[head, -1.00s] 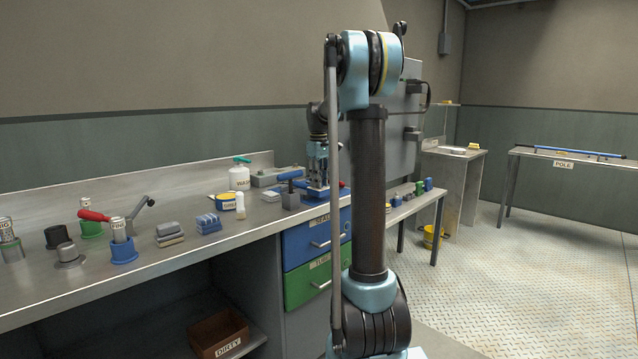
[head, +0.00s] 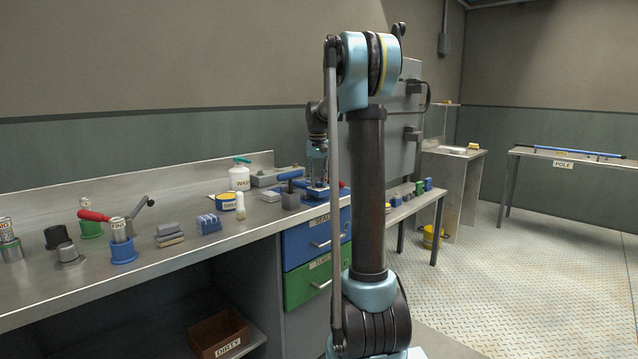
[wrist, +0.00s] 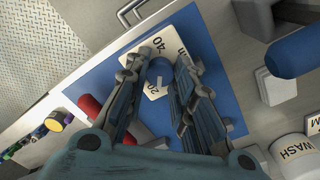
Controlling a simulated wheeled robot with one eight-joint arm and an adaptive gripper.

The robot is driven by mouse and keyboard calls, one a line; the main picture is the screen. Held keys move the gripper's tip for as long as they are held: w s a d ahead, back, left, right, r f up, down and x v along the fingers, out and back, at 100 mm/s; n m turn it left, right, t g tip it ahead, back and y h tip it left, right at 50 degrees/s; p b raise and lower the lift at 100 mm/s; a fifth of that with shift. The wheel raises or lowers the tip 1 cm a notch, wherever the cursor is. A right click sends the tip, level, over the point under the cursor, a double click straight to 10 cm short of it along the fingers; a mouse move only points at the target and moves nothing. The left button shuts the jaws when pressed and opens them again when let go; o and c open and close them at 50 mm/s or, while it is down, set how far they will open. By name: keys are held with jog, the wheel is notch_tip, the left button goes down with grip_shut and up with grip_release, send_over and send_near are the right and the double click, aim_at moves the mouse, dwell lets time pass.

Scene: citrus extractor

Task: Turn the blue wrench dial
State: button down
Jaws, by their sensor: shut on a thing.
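The blue wrench dial (wrist: 156,72) is a small round knob on a white plate (wrist: 181,42) marked with numbers such as 20 and 40. The plate lies on a blue base (wrist: 226,86). My gripper (wrist: 163,64) points down at the dial in the wrist view, with one finger on each side, shut on it. The fingers hide parts of the dial and scale. In the head view my gripper (head: 317,172) is over the blue base (head: 325,194) at the bench's right end, too small to show the dial.
A WASH bottle (wrist: 294,156) is at lower right. Drawers (head: 317,240) are below the bench edge. Sponges and cups stand left along the bench.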

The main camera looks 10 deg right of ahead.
aim_at(318, 183)
jog(key=shift+m, duration=1.2)
jog(key=c, duration=1.3)
grip_release()
notch_tip(318, 183, up, 12)
jog(key=shift+w+a+f, duration=0.1)
jog(key=shift+a, duration=0.05)
